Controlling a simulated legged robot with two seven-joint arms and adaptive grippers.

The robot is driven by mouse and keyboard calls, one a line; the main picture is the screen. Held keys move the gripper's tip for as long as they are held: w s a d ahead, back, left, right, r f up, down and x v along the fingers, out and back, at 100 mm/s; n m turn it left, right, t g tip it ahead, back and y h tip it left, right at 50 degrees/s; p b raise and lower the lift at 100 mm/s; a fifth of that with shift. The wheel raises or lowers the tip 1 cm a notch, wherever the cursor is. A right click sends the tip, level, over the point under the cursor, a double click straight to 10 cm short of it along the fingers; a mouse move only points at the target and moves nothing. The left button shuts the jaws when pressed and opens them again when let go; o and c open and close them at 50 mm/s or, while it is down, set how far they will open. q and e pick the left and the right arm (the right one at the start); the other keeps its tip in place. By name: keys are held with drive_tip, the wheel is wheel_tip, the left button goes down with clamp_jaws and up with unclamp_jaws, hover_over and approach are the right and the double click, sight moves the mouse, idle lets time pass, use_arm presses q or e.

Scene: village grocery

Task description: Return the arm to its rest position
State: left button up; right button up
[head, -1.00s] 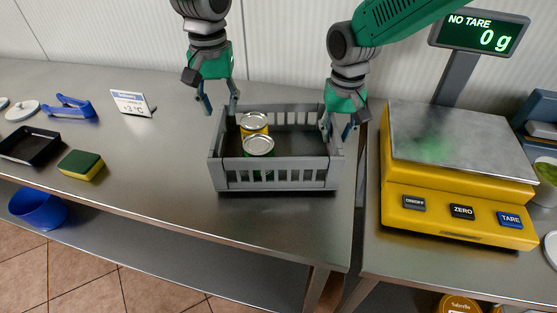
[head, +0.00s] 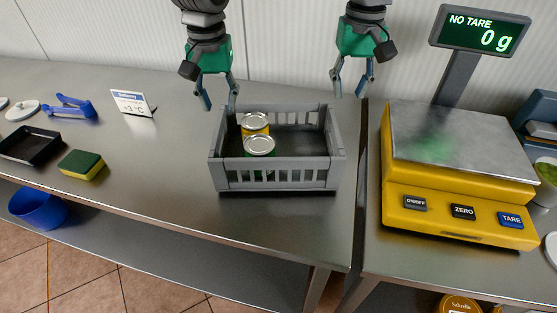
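My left gripper (head: 219,104) hangs pointing down above the back left corner of the grey crate, its two fingers apart with nothing between them. My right gripper (head: 349,93) hangs above and behind the crate's back right corner, its fingers apart and empty. The grey crate (head: 275,178) stands on the metal table. Inside, on its left side, are two cans: one with a yellow side (head: 255,123) at the back and one with a green side (head: 259,147) in front. The right part of the crate is empty.
A yellow scale (head: 455,190) stands right of the crate, its display (head: 480,31) reading 0 g. To the left are a price sign (head: 132,103), a blue tool (head: 70,107), a sponge (head: 82,164) and a black tray (head: 28,147). The table's middle left is clear.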

use_arm(q)
drive_tip(key=shift+a, duration=0.6)
use_arm(e)
drive_tip(key=shift+a, duration=0.65)
